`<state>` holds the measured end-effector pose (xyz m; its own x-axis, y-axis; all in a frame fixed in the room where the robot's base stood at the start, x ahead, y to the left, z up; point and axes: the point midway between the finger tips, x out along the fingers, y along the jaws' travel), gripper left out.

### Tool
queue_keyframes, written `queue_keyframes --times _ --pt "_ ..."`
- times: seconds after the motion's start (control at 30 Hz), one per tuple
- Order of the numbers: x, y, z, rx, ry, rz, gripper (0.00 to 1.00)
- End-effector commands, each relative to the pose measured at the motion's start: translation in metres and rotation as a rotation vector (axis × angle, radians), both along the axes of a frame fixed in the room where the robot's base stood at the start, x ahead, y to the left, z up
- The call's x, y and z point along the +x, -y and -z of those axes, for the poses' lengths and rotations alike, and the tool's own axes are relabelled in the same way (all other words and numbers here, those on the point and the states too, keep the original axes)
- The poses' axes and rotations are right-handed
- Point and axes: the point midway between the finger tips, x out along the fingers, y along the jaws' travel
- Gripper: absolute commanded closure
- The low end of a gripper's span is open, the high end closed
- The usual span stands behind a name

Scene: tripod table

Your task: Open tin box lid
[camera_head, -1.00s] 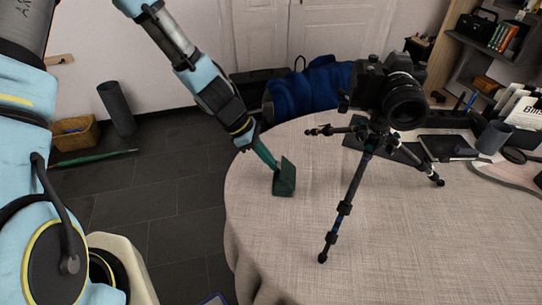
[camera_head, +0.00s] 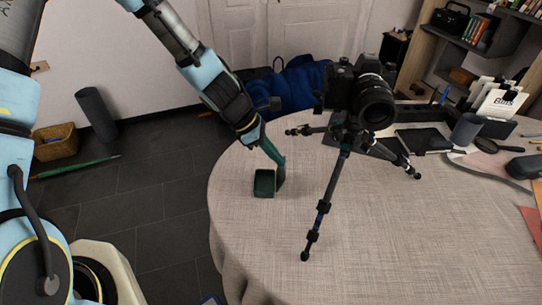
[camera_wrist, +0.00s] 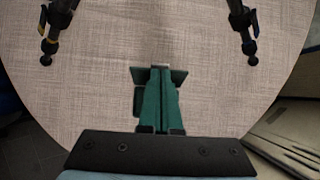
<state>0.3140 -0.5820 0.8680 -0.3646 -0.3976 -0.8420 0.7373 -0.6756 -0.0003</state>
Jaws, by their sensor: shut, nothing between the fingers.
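The tin box (camera_head: 264,184) is a small dark green box near the left edge of the round table. In the head view its top looks dark, and a green panel, seemingly its lid (camera_head: 281,178), stands raised at its right side. My gripper (camera_head: 280,160) has shut green fingers with nothing between them. Its tips are at the upper part of the raised panel; I cannot tell whether they touch. In the wrist view the shut fingers (camera_wrist: 160,72) cover the middle of the box, and green parts of the box (camera_wrist: 140,76) show on both sides.
A black camera (camera_head: 360,92) on a tripod (camera_head: 327,190) stands right of the box, its legs spread over the table. The cloth-covered table (camera_head: 400,240) is bare in front. A tablet (camera_head: 424,140) and a grey cup (camera_head: 466,128) lie farther right.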

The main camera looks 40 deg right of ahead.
Motion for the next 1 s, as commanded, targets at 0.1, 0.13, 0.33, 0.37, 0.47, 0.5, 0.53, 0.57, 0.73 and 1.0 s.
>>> queue_keyframes --times 0.1,0.13,0.33,0.37,0.47,0.5,0.53,0.57,0.73,1.0 --pt "-0.0023 0.0028 0.0002 0.000 0.000 0.000 1.00" --pt "-0.0026 0.0033 0.0002 -0.001 0.001 -0.001 1.00" --pt "-0.0040 0.0050 0.0004 -0.001 0.001 -0.001 1.00" --pt "-0.0041 0.0051 0.0004 -0.001 0.001 -0.001 1.00" --pt "-0.0042 0.0052 0.0005 -0.001 0.001 -0.001 1.00" --pt "-0.0042 0.0052 0.0005 -0.001 0.001 -0.001 1.00" --pt "-0.0042 0.0052 0.0005 -0.001 0.001 -0.001 1.00" --pt "-0.0042 0.0052 0.0005 -0.001 0.001 -0.001 1.00" --pt "-0.0044 0.0051 0.0005 0.000 0.000 0.000 1.00" --pt "-0.0043 0.0050 -0.0061 0.000 0.000 0.000 1.00"
